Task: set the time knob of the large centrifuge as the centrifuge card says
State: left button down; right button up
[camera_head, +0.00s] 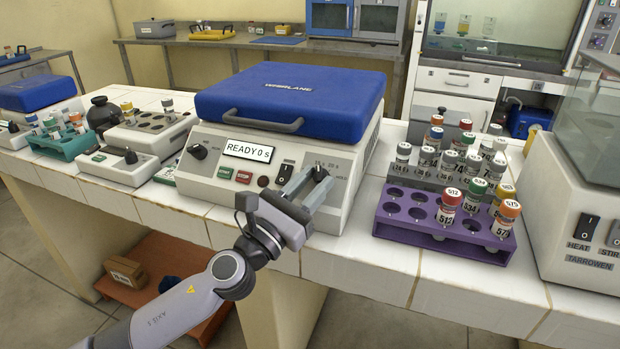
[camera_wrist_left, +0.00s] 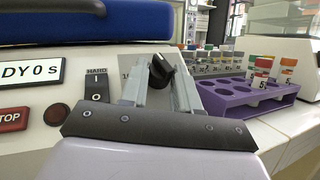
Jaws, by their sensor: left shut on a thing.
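The large centrifuge (camera_head: 210,150) has a blue lid and a pale front panel. Its display (camera_head: 247,151) reads "READY 0 s". The time knob (camera_head: 319,173) is black and sits at the right of the panel, with small marks around it that are partly hidden. My left gripper (camera_head: 312,180) is at this knob, with its fingers on either side. In the left wrist view the black knob (camera_wrist_left: 161,70) is between the two grey fingers, and the gripper is shut on it. The centrifuge card is not recognisable in either view. My right gripper is not in view.
A purple rack (camera_head: 400,224) with capped vials stands right of the centrifuge, and a grey rack (camera_head: 432,178) is behind it. A glass-fronted device (camera_head: 580,225) is at the far right. Smaller devices and a teal rack (camera_head: 65,148) stand left. Bare tiles (camera_head: 370,285) lie in front.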

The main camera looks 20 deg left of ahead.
pick_arm(q)
jog(key=shift+d+n+t+y, duration=0.1)
jog(key=shift+n+t+y, duration=0.3)
jog(key=shift+n+y, duration=0.45)
jog(key=c, duration=1.1)
grip_release()
jog(key=shift+f, duration=0.1)
jog(key=b+v, duration=0.1)
jog(key=v, duration=0.6)
jog(key=shift+s, duration=0.15)
